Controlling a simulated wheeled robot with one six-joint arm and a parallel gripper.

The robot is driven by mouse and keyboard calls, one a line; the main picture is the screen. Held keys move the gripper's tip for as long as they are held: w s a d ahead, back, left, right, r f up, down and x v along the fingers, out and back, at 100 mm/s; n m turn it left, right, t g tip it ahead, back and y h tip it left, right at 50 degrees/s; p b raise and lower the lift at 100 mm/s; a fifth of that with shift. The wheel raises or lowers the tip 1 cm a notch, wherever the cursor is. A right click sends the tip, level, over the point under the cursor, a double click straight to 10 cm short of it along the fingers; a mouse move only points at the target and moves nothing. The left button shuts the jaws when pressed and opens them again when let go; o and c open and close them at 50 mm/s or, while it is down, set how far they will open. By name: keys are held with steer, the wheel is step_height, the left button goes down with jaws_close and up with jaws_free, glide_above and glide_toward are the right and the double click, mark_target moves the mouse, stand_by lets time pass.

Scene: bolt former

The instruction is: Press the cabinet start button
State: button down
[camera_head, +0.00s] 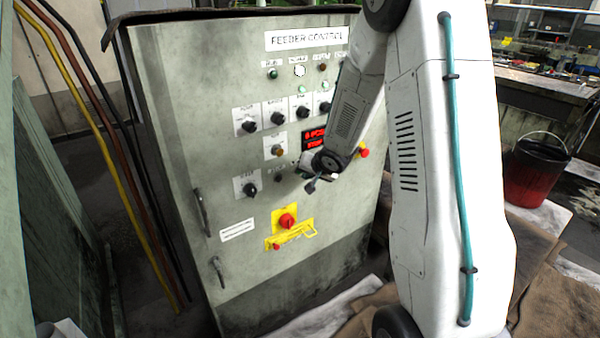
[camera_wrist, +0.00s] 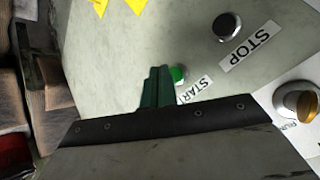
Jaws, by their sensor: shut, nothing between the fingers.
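The grey-green feeder control cabinet (camera_head: 165,110) stands upright in the head view. In the wrist view the green start button (camera_wrist: 178,74) sits on the panel beside a white START label (camera_wrist: 194,89). My gripper (camera_wrist: 158,70) is shut and empty, its dark green fingertips just left of the button in the picture. The fingers partly overlap the button's edge; I cannot tell whether they touch it. In the head view my gripper (camera_head: 310,186) is close to the panel's front, and I cannot make out the start button there.
A black button (camera_wrist: 227,26) with a STOP label lies up and right of the start button. An orange-lit knob (camera_wrist: 298,101) is at the right. A red switch (camera_head: 287,221) on yellow sits below my gripper. A red bucket (camera_head: 536,172) stands right of the cabinet.

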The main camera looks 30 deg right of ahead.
steer(key=shift+w, duration=0.1)
stand_by(0.5)
steer(key=shift+w, duration=0.3)
